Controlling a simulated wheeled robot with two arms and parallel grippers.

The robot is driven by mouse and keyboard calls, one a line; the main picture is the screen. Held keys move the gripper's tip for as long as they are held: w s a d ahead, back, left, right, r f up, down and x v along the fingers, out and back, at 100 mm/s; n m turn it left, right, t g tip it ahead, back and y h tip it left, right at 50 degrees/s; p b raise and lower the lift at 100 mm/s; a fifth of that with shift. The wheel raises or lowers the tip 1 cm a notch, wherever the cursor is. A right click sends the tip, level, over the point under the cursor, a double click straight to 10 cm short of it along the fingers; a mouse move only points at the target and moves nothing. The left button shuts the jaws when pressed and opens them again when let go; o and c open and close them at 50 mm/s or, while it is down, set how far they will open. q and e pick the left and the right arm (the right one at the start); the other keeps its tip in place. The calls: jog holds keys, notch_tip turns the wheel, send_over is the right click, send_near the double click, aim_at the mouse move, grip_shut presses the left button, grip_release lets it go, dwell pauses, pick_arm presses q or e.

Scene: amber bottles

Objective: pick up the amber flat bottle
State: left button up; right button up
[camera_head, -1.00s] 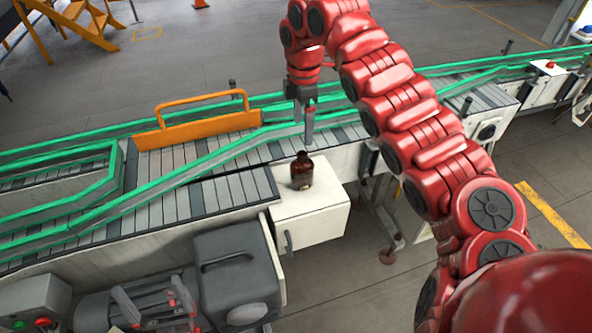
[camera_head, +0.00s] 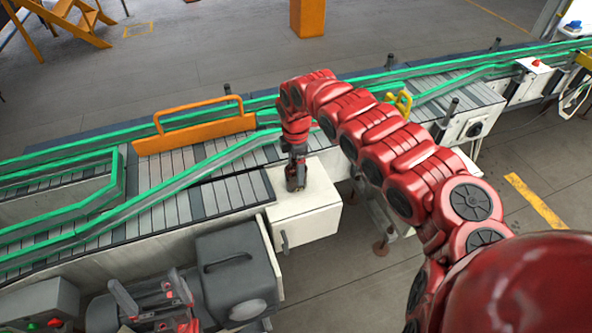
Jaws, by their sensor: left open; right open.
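The amber flat bottle (camera_head: 292,184) stands upright on the white cabinet top beside the conveyor. It is mostly hidden by my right gripper (camera_head: 297,178), which reaches down over it from above. The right gripper's fingers are open at the bottle; I cannot tell whether they touch it. My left gripper (camera_head: 151,293) is low at the left, open and empty, well away from the bottle.
The white cabinet (camera_head: 312,205) has some free top around the bottle. The conveyor (camera_head: 190,205) with green rails runs behind and to the left. An orange guard (camera_head: 190,128) stands over it. A grey machine box (camera_head: 235,270) sits in front.

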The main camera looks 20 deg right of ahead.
jog(key=shift+f, duration=1.05)
grip_shut()
